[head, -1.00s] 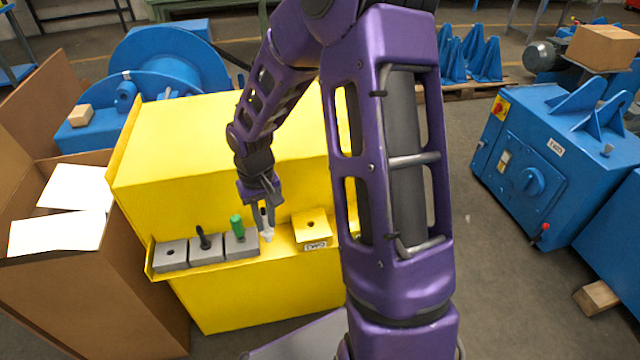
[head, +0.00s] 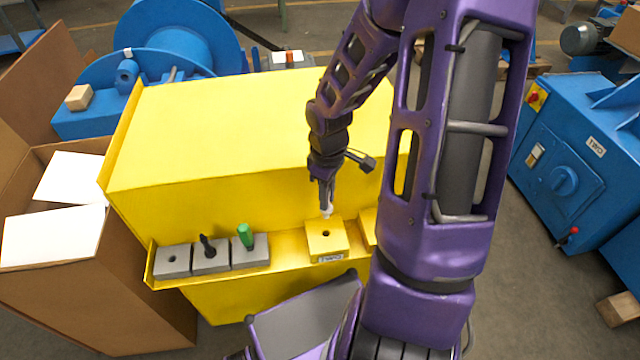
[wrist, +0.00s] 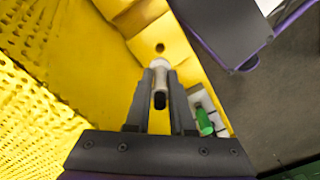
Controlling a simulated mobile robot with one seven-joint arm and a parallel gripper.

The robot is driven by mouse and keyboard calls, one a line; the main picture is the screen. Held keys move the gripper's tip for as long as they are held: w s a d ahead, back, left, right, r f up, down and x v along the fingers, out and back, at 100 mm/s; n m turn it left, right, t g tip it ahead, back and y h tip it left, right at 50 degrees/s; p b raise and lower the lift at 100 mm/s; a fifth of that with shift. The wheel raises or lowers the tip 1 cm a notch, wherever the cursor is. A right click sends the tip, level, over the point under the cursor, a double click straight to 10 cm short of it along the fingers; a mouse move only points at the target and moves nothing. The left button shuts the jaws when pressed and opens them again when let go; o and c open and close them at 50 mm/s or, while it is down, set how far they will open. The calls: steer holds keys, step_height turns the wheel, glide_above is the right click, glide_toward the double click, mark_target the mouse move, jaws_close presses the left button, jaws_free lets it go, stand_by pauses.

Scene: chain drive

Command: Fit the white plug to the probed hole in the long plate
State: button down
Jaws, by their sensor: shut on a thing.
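My gripper (head: 326,199) is shut on the white plug (head: 327,211), which points down just behind and above a yellow block with one dark hole (head: 326,240). In the wrist view the plug's white tip (wrist: 160,65) sticks out between the fingers, its dark end toward the palm. The block's hole (wrist: 159,48) shows just beyond the tip, and the plug appears apart from it. The block has a small label on its front. I cannot tell which piece is the long plate.
On the yellow ledge (head: 290,246), three grey blocks stand at left: one with an open hole (head: 172,259), one with a black plug (head: 207,246), one with a green plug (head: 245,236). Another yellow block (head: 368,226) stands right, partly hidden by my arm. A yellow wall rises behind.

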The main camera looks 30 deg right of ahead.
mark_target(327, 218)
steer(key=shift+s, duration=0.15)
steer(key=shift+f+b, duration=2.35)
steer(key=shift+f, duration=0.55)
steer(key=shift+f+b, duration=1.3)
steer(key=shift+f, duration=0.8)
steer(key=c, duration=0.7)
jaws_free()
steer(key=shift+r, duration=0.1)
step_height(327, 218, up, 17)
steer(key=p, duration=0.5)
steer(key=shift+r, duration=0.2)
